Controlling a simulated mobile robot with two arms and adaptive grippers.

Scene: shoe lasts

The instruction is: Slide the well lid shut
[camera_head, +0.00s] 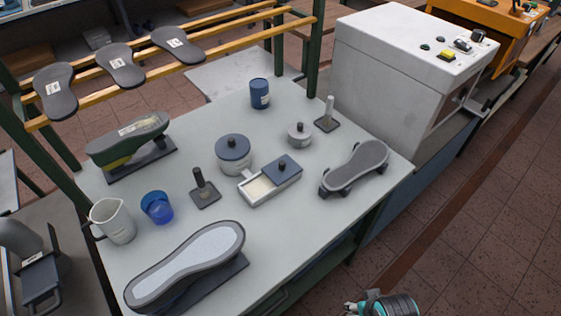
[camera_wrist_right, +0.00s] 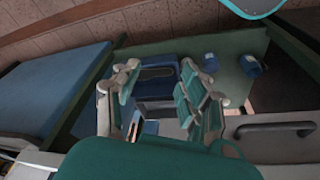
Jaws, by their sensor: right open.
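The well (camera_head: 250,200) is a small pale rectangular box on the grey table, between the dark-handled stand and the shoe last at right. Its blue-grey lid (camera_head: 291,173) with a dark knob covers the right part. The left part is uncovered and shows a cream-coloured inside. My right gripper (camera_head: 352,306) is at the bottom edge of the head view, beyond the table's front edge and well apart from the well. In the right wrist view its fingers (camera_wrist_right: 165,90) are spread with nothing between them. My left gripper is not in view.
Around the well stand a lidded pot (camera_head: 234,157), a smaller pot (camera_head: 300,135), a dark-handled stand (camera_head: 203,192), a shoe last (camera_head: 358,163) and a large sole (camera_head: 190,262). A blue cup (camera_head: 157,208) and jug (camera_head: 113,222) are left. Table (camera_head: 290,235) is clear in front.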

